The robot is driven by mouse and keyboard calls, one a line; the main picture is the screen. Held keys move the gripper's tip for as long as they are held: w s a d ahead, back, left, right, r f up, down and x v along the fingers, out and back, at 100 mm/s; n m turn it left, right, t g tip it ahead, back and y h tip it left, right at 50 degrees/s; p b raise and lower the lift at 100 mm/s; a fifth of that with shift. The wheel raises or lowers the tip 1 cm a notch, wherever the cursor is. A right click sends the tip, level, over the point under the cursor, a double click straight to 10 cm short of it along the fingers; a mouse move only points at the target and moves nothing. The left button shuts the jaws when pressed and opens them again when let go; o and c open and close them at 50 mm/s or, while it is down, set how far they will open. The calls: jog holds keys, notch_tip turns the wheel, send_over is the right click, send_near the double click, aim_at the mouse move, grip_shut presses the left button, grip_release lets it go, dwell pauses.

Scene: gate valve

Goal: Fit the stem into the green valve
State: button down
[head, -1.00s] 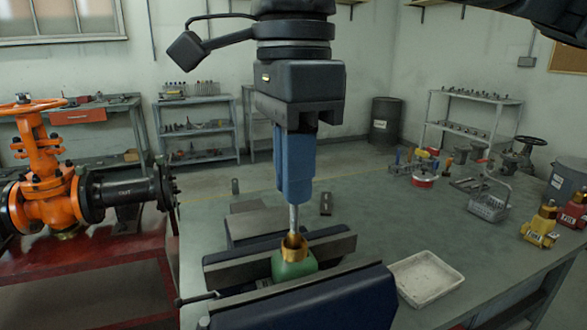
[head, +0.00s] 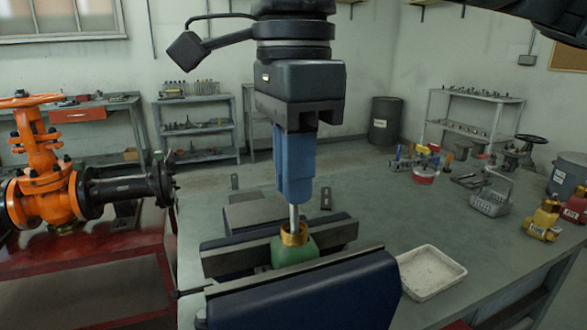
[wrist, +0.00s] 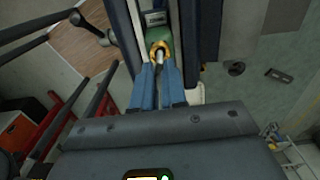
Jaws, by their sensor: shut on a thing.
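The green valve (head: 292,253) is clamped upright in a dark vise (head: 300,295), with a brass collar (head: 294,238) on top. My gripper (head: 295,198), with blue fingers, points down above it and is shut on the silver stem (head: 294,217). A short length of stem shows between the fingertips and the collar. Its lower end is hidden at or inside the collar; how deep I cannot tell. In the wrist view the collar (wrist: 158,47) lies just beyond my fingertips, on the green valve (wrist: 158,28).
A white tray (head: 430,273) lies right of the vise. A wire basket (head: 491,198) and yellow (head: 542,220) and red (head: 576,204) valves stand farther right. An orange valve assembly (head: 42,175) is on a red bench at left.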

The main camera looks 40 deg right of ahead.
jog(key=shift+f+b, duration=1)
jog(key=shift+f, duration=0.05)
jog(key=c, duration=1.1)
grip_release()
jog(key=shift+r, duration=0.15)
notch_tip(320, 180, up, 8)
jog(key=shift+f, duration=0.2)
jog(key=shift+s, duration=0.1)
